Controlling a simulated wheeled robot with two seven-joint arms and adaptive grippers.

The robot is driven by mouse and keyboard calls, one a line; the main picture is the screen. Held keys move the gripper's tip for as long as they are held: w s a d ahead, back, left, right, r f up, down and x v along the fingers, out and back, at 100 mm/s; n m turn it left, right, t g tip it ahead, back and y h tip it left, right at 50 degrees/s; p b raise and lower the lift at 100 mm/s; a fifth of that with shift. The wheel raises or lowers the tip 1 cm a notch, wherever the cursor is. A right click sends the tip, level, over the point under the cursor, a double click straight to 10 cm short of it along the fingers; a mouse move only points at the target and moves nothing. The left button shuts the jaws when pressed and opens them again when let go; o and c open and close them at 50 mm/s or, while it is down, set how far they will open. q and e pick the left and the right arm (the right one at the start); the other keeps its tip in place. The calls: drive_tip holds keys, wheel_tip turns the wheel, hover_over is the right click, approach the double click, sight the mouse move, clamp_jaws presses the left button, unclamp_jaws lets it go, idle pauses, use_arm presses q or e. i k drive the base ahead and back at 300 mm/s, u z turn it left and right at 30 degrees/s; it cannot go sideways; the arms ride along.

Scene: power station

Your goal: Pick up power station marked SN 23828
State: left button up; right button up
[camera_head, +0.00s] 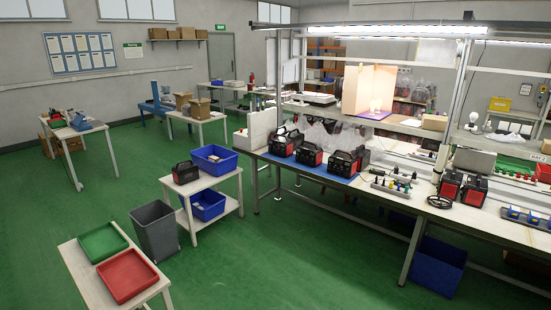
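Several black and red power stations are in the head view. One power station (185,172) stands alone on a small white cart. A group stands on the blue mat of the long workbench: one at the left (284,142), one in the middle (309,155) and one at the right (344,163). Two more (450,184) (474,190) stand side by side farther right on the bench. Clear plastic bags lie behind the group. The serial markings are too small to read, so I cannot tell which one is SN 23828. Neither of my grippers shows.
The cart (172,186) also holds blue bins (214,158). A grey waste bin (155,230) stands beside it. A front table carries a green tray (102,243) and a red tray (127,275). Green floor (260,270) is clear between the cart and the long workbench (400,203).

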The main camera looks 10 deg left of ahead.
sight(185, 171)
drive_tip(key=u, duration=0.1)
drive_tip(key=i, duration=2.35)
drive_tip(key=u, duration=0.6)
drive_tip(key=i, duration=2.3)
drive_tip(key=u, duration=1)
drive_tip(key=i, duration=1.5)
drive_tip(key=u, duration=0.3)
